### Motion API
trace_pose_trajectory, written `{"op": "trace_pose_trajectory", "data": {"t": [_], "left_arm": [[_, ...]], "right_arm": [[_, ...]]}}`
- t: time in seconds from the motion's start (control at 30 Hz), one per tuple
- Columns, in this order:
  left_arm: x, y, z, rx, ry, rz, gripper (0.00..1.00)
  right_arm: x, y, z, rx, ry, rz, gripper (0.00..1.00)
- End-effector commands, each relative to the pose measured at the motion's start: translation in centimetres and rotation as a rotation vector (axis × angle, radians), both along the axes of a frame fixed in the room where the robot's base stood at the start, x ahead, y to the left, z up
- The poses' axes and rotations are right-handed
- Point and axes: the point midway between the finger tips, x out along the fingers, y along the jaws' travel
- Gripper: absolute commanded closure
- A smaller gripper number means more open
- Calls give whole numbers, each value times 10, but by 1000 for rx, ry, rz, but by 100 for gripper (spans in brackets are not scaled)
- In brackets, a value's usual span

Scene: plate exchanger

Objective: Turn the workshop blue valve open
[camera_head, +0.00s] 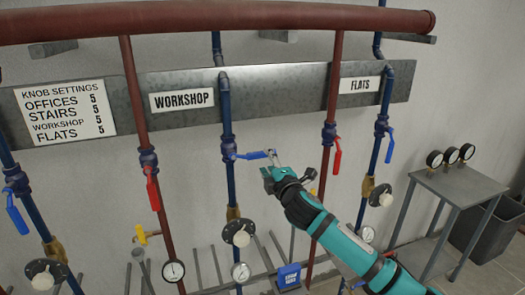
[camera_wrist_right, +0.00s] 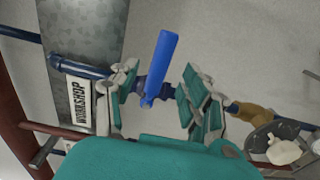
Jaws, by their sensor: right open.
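The workshop blue valve (camera_head: 228,149) sits on the blue vertical pipe below the WORKSHOP sign. Its blue lever handle (camera_head: 250,155) sticks out to the right, roughly level and across the pipe. My right gripper (camera_head: 280,170) is at the handle's free end, coming from the lower right. In the right wrist view the open fingers (camera_wrist_right: 158,95) stand on either side of the blue handle (camera_wrist_right: 161,65), with gaps at both sides. The handle does not look gripped. My left gripper is not in view.
A red-handled valve (camera_head: 152,190) is left of the workshop pipe, and another red handle (camera_head: 337,160) is to the right. The FLATS blue handle (camera_head: 389,150) is farther right. A knob (camera_head: 238,233) sits below the workshop valve. A metal table (camera_head: 455,187) with gauges stands at right.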

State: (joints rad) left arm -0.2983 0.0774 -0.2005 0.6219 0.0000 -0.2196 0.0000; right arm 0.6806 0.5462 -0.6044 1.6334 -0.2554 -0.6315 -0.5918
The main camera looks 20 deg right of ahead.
Motion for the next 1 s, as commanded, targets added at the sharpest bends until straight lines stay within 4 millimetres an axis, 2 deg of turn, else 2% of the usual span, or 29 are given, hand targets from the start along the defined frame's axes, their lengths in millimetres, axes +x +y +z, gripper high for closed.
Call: {"op": "trace_pose_trajectory", "data": {"t": [0.1,0.3,0.5,0.73,0.77,1.0], "left_arm": [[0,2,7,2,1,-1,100],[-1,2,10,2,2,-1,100],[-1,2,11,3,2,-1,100],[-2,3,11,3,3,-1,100],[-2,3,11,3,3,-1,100],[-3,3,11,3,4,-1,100]], "right_arm": [[23,1,2,2,1,-1,53],[47,2,1,1,1,0,53],[56,2,0,0,0,1,53],[56,2,-1,1,0,1,53],[56,2,-1,1,0,1,54],[56,2,-1,1,1,0,86]]}}
